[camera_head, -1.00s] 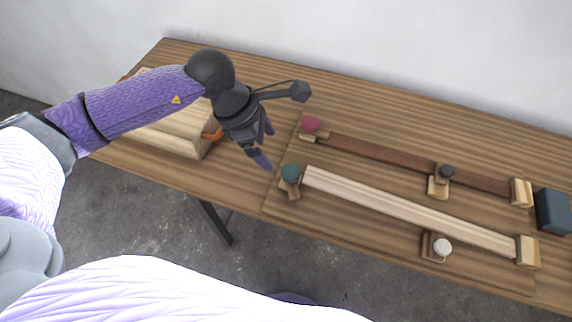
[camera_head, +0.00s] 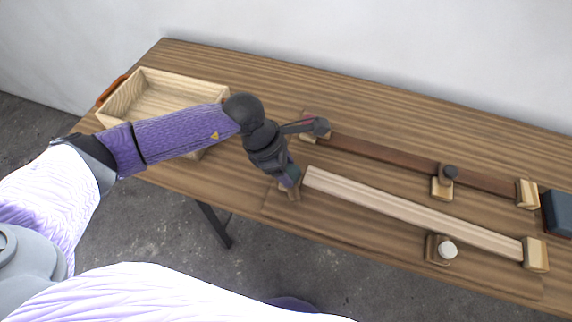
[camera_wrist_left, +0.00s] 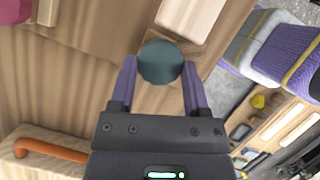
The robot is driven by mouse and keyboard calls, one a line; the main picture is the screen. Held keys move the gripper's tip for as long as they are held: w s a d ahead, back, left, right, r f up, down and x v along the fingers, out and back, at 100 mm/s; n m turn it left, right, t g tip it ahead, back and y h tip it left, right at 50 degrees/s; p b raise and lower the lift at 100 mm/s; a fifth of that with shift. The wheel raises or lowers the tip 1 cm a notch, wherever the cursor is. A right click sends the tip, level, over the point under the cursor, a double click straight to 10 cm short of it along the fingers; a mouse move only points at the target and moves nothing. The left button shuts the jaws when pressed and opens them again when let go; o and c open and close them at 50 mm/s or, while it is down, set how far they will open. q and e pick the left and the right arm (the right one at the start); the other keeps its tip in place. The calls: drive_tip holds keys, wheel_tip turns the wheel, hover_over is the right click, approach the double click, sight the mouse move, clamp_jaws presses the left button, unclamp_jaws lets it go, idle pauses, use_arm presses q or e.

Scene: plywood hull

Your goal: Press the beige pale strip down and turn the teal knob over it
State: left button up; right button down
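The pale beige strip (camera_head: 400,212) runs across the board with its right end at a light wood block (camera_head: 536,254). Its left end lies beside the teal knob (camera_head: 293,172), and this end also shows in the left wrist view (camera_wrist_left: 190,14). I cannot tell whether that end is raised. My left gripper (camera_head: 290,181) is at the teal knob and partly hides it. In the left wrist view the purple fingers (camera_wrist_left: 159,75) stand open on either side of the round knob (camera_wrist_left: 160,63), with at most narrow gaps. My right gripper is out of view.
A dark brown strip (camera_head: 400,163) lies behind, with a black knob (camera_head: 449,172) along it. A white knob (camera_head: 447,250) stands in front of the pale strip. A dark blue block (camera_head: 558,213) sits at right. An open wooden box (camera_head: 216,95) stands at left, partly behind my arm.

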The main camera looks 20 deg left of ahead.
use_arm(q)
drive_tip(key=c, duration=0.4)
drive_tip(key=m+b, duration=0.1)
drive_tip(key=m+g+b, duration=0.1)
drive_tip(key=b, duration=0.1)
drive_tip(key=shift+w+f+m, duration=0.2)
drive_tip(key=shift+f+m, duration=0.1)
drive_tip(key=shift+r+m+b, duration=0.15)
drive_tip(key=shift+m+b, duration=0.15)
drive_tip(key=shift+b, duration=0.05)
drive_tip(key=shift+r, duration=0.2)
drive_tip(key=o, duration=1.3)
drive_tip(key=shift+c, duration=0.2)
drive_tip(key=p+v, duration=0.2)
drive_tip(key=v, duration=0.8)
drive_tip(key=shift+a, duration=0.15)
